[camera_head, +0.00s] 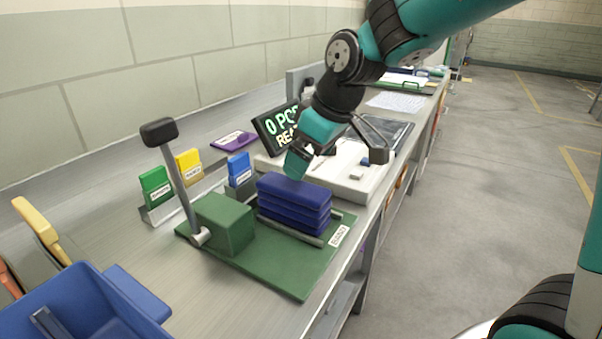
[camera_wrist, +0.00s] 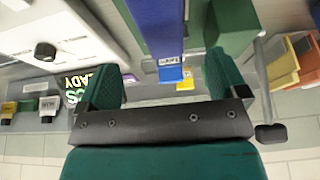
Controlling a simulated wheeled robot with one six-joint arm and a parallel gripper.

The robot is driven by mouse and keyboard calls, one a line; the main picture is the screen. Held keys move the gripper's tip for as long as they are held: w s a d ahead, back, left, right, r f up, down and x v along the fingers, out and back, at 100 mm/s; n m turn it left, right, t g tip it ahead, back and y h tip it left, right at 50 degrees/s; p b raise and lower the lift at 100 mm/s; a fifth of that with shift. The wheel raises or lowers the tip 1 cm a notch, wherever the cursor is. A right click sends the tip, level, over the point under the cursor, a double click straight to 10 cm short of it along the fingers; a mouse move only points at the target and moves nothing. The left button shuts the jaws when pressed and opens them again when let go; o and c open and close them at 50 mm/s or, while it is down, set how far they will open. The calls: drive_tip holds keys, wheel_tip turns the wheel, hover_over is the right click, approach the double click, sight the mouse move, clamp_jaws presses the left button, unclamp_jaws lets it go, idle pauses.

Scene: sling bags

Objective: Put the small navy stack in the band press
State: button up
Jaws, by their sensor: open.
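The navy stack (camera_head: 293,203), several flat layers, lies on the green base of the band press (camera_head: 290,275). It is beside the press's green block (camera_head: 224,222) and between low rails; the upright lever with a black knob stands left of the block. My gripper (camera_head: 299,164) is open, just above the far end of the stack. In the wrist view my gripper (camera_wrist: 163,75) has its fingers apart, and a blue surface (camera_wrist: 157,22), seemingly the stack's top, shows between them. Whether the fingers touch the stack cannot be told.
Behind the stack are a white scale (camera_head: 345,178) with small items on it and a display (camera_head: 280,126). Green (camera_head: 155,187), yellow (camera_head: 189,164) and blue (camera_head: 239,169) cards stand to the left. A blue bin (camera_head: 85,300) is at the near left.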

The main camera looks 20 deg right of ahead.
drive_tip(key=shift+s+d+r, duration=0.1)
drive_tip(key=shift+s+r, duration=0.05)
drive_tip(key=shift+r, duration=0.35)
drive_tip(key=s+a+f+g, duration=0.1)
drive_tip(key=s+a+g, duration=0.1)
drive_tip(key=s, duration=0.8)
drive_tip(key=s+a+g+y, duration=0.1)
drive_tip(key=s+a, duration=0.4)
drive_tip(key=s, duration=0.6)
drive_tip(key=shift+f+g, duration=0.35)
drive_tip(key=shift+g, duration=0.05)
drive_tip(key=shift+c, duration=0.2)
